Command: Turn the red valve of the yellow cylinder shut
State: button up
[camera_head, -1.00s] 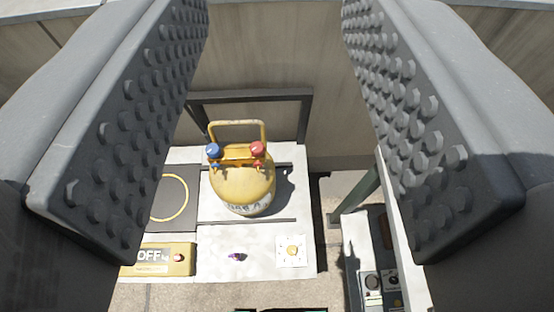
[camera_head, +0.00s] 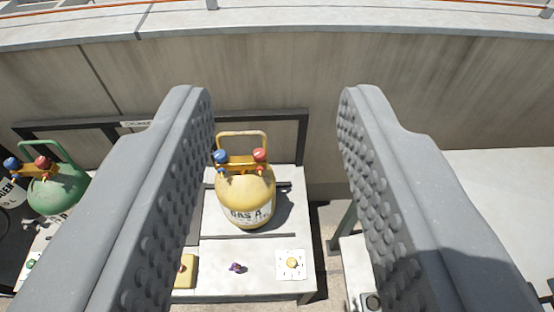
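The yellow cylinder (camera_head: 245,197) stands upright on a white bench, marked "GAS A", with a yellow carrying handle on top. Its red valve (camera_head: 260,155) is on the right of the top fitting, and a blue valve (camera_head: 220,156) is on the left. My gripper (camera_head: 275,95) is open and empty, its two grey studded fingers wide apart. The cylinder shows between the fingers, beyond them and apart from them. The blue valve lies close to the left finger's edge in the picture.
A green cylinder (camera_head: 57,190) with blue and red valves stands at the left. The white bench (camera_head: 215,283) holds a yellow box (camera_head: 185,271), partly hidden, a small purple item (camera_head: 236,267) and a plate with a yellow button (camera_head: 291,263). A concrete wall (camera_head: 275,75) runs behind.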

aim_at(259, 154)
jog(key=u, duration=0.2)
jog(key=i, duration=0.9)
jog(key=z, duration=0.1)
